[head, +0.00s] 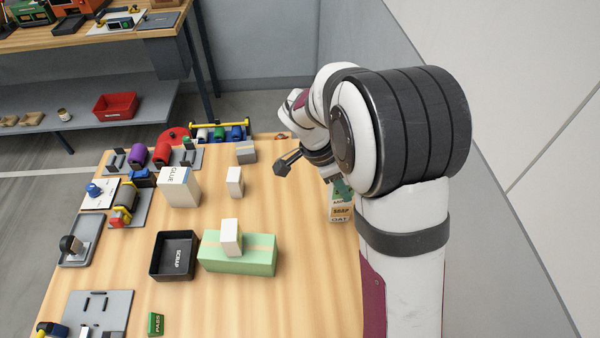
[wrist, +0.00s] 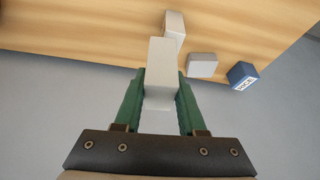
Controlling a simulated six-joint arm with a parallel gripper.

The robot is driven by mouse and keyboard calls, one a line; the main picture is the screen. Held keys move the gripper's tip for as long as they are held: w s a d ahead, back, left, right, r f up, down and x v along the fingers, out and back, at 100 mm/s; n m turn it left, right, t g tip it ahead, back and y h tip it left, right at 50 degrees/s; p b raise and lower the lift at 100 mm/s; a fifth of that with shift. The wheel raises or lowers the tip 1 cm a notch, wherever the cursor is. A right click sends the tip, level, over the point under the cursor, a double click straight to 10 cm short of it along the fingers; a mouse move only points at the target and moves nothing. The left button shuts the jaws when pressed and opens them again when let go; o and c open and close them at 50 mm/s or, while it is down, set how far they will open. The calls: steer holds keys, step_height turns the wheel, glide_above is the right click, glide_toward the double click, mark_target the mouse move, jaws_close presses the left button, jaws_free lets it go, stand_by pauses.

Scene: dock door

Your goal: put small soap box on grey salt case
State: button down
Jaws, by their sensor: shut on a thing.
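My gripper (wrist: 160,92) has green fingers closed on the two sides of a plain pale box, which I take to be the small soap box (wrist: 162,62). No label shows on it in the wrist view. In the head view my arm hides most of the gripper (head: 342,188). Just below the fingers there is an orange SOAP label (head: 341,211), with an OAT label (head: 340,219) under it. I cannot read a salt label anywhere. A grey case with a tan band (head: 246,155) stands at the back of the table and may be the salt case.
A white box (head: 231,240) stands on a green box (head: 250,262). A black scrap tray (head: 158,274), a GLUE box (head: 178,190) and another white box (head: 235,184) are nearby. The wrist view shows a blue RICE box (wrist: 242,76) and two pale boxes. The table's middle right is clear.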

steer(key=w+a+r+n+t+y, duration=0.25)
steer(key=w+a+n, duration=0.35)
steer(key=w+n, duration=0.45)
steer(key=w+a+r+n+t+y, duration=0.15)
steer(key=w+a+n+y, duration=0.35)
steer(key=w+n, duration=0.55)
steer(key=h, duration=0.1)
glide_above(245, 147)
steer(key=shift+g, duration=0.3)
steer(key=f, duration=0.6)
steer(key=shift+d+f, duration=0.1)
steer(key=shift+d, duration=0.1)
steer(key=shift+a+f, duration=0.2)
steer(key=shift+f, duration=1.85)
steer(key=shift+c, duration=2.4)
jaws_free()
steer(key=shift+f, duration=0.1)
